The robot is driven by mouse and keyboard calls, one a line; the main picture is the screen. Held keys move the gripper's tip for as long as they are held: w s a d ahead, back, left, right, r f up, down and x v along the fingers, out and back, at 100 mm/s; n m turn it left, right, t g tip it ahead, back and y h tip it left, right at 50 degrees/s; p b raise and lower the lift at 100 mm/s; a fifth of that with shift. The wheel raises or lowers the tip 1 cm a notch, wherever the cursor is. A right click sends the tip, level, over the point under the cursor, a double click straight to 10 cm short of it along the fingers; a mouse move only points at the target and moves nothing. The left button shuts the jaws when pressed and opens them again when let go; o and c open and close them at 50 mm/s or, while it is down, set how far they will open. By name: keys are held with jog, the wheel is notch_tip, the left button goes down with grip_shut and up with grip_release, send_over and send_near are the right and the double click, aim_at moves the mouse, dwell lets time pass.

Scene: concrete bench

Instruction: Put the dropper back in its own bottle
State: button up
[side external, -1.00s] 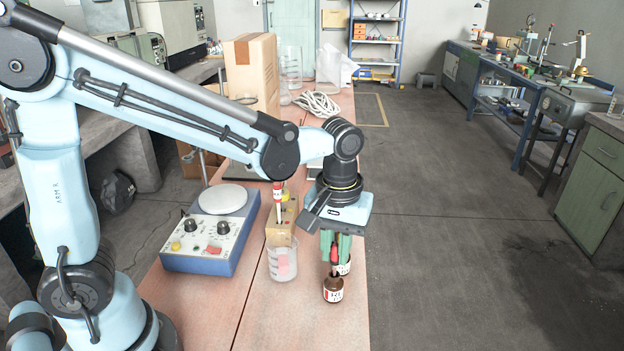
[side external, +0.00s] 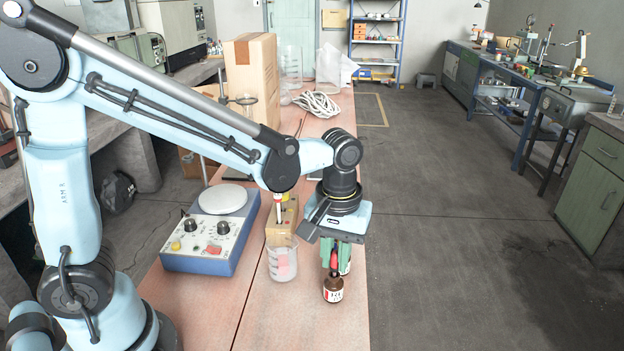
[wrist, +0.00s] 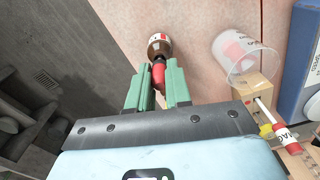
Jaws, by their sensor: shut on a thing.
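The dropper (side external: 334,260) has a red bulb, which my gripper (side external: 335,255) holds between its green fingers. The red bulb also shows between the fingertips in the wrist view (wrist: 158,74). A brown bottle (side external: 333,290) with a white and red label stands on the bench right under the dropper, and it also shows in the wrist view (wrist: 158,45). The dropper's lower end is at the bottle's mouth; how deep it sits inside I cannot tell. A second labelled bottle (side external: 346,267) stands just behind, mostly hidden by my fingers.
A clear beaker (side external: 282,266) with a pink mark stands left of the bottle. Behind it is a wooden block (side external: 281,232) holding a red-and-white labelled stick. A blue hotplate (side external: 210,230) is further left. The bench's right edge lies close beside the bottles.

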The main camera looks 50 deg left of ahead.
aim_at(335, 252)
jog(key=shift+f, duration=0.55)
jog(key=o, duration=1.1)
jog(key=shift+r, duration=3.55)
